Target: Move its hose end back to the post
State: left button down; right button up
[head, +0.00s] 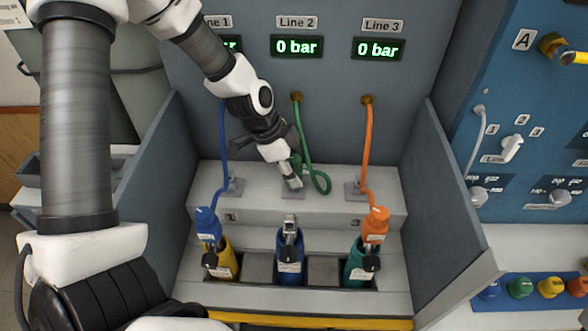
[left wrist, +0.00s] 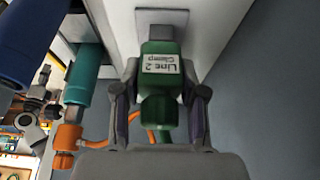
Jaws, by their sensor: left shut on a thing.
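The green hose (head: 307,150) runs from the wall port under Line 2 and hangs in a loop at the bench. Its green end, labelled "Line 2 Clamp" (left wrist: 160,66), is between my left gripper's fingers in the left wrist view. My left gripper (head: 288,176) is shut on this hose end, at the middle of the bench's raised step. The hose end points at the middle grey post (left wrist: 162,22) and appears to meet it; the exact contact is hidden. My right gripper is not in view.
A blue hose clamp (head: 207,226) is on the yellow bottle (head: 227,262), left. An orange clamp (head: 375,225) is on the teal bottle (head: 355,265), right. The middle blue bottle (head: 290,270) has no hose clamp. Side walls (head: 447,200) bound the bench.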

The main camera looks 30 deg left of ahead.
pick_arm(q)
jog(key=c, duration=0.6)
grip_release()
jog(key=shift+o, duration=0.2)
jog(key=v, duration=1.2)
jog(key=shift+d, duration=0.1)
